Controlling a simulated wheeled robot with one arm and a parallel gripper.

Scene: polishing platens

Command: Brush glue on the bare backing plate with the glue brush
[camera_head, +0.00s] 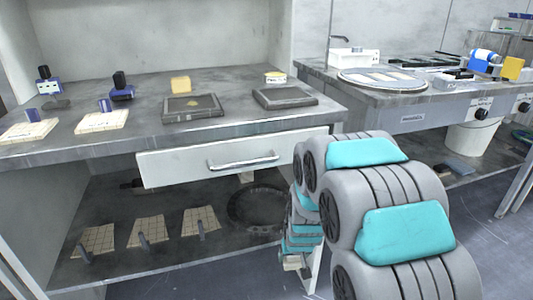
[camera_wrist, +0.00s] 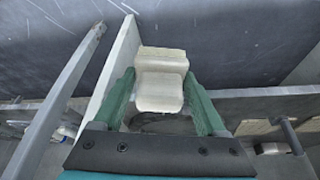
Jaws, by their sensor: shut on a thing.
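My gripper shows in the wrist view (camera_wrist: 160,95). Its green fingers are shut on a pale cream block (camera_wrist: 160,92); I cannot tell whether this is the glue brush. In the head view my arm hangs at the right end of the bench, its end low and partly hidden. Two dark flat plates, a left one (camera_head: 193,108) and a right one (camera_head: 286,97), lie on the bench top, apart from my gripper. I cannot tell which is the bare backing plate. No glue is clearly visible on them.
An open drawer (camera_head: 180,165) juts out under the bench top (camera_head: 145,92). Pale pads (camera_head: 103,122) and a yellow block (camera_head: 181,84) are on the bench. The lower shelf (camera_head: 150,261) holds several tiled pads. A polishing disc (camera_head: 382,80) stands right.

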